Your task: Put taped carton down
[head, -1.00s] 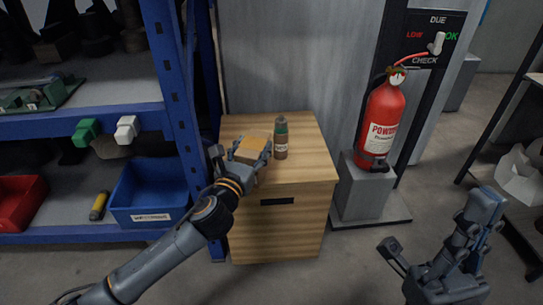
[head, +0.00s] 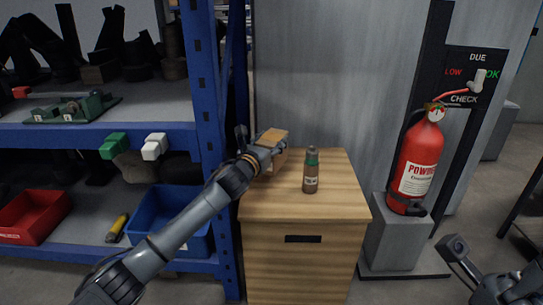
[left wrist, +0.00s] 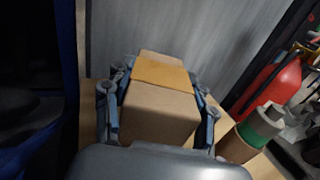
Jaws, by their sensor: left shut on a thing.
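The taped carton (head: 273,138) is a small brown box with an orange-tan tape band (left wrist: 165,72). My left gripper (head: 263,143) is shut on it, with fingers along both sides in the left wrist view. In the head view the carton shows over the back left part of the wooden cabinet top (head: 265,205); its underside is hidden, so I cannot tell whether it touches. My right gripper (head: 497,262) is at the lower right corner, partly cut off, its fingers apart and empty.
A brown bottle with a green band (head: 311,172) stands upright on the cabinet top, right of the carton. The front of the top is clear. A blue shelf post (head: 203,100) rises close on the left. A red fire extinguisher (head: 417,165) stands to the right.

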